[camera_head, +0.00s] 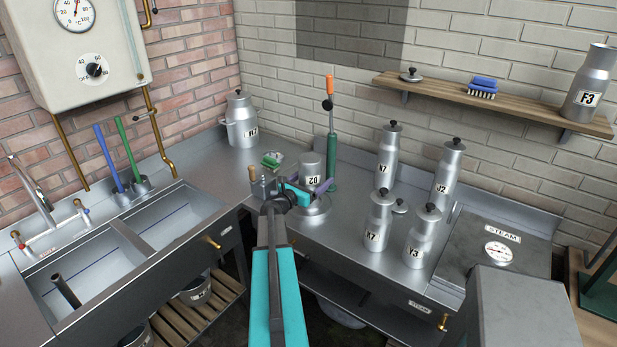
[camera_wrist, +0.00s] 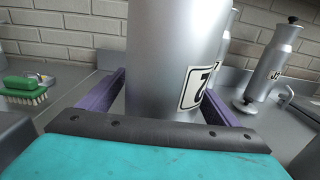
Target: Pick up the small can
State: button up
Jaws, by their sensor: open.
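In the wrist view my purple fingers (camera_wrist: 160,98) are open, one on each side of the can. I cannot tell whether they touch it.
Several lidded cans, including a front one (camera_head: 380,222), stand right of my gripper. A green brush (camera_head: 271,160) and a larger can (camera_head: 240,122) are behind left. The green pump (camera_head: 331,150) rises close to the short can. A sink (camera_head: 130,240) is left, a wall shelf (camera_head: 500,104) above right.

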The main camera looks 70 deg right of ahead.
jog(key=shift+d, duration=0.2)
jog(key=shift+c, duration=0.2)
jog(key=c, duration=1.3)
jog(key=shift+r, duration=0.1)
